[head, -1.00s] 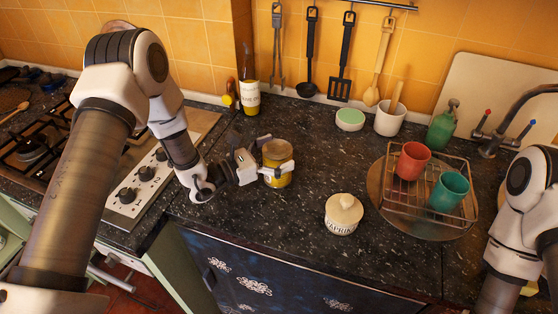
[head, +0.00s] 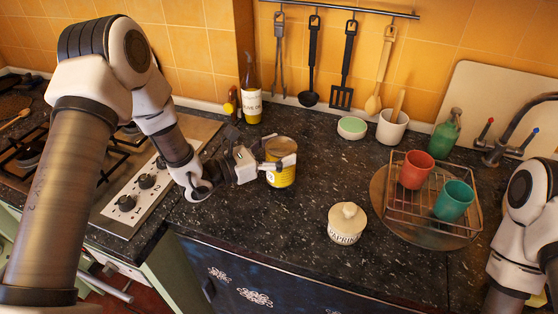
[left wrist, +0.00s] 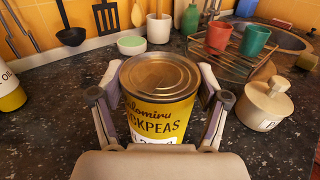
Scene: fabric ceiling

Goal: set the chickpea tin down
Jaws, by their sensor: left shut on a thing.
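The chickpea tin (head: 281,176) is a yellow can with a gold metal lid, upright in the middle of the head view. It also shows close up in the left wrist view (left wrist: 160,112), its label reading "CKPEAS". My left gripper (head: 276,165) is shut on the tin, with one finger on each side of it. The tin is over the dark speckled worktop (head: 290,220); I cannot tell whether its base touches. My right arm shows at the right edge, but its gripper is out of the picture.
A paprika jar (head: 346,226) stands right of the tin. A wire rack (head: 410,217) with red (head: 415,170) and teal (head: 453,200) cups is further right. An oil bottle (head: 251,104) and green-topped dish (head: 351,128) stand behind. The hob (head: 140,190) is left. Worktop around the tin is clear.

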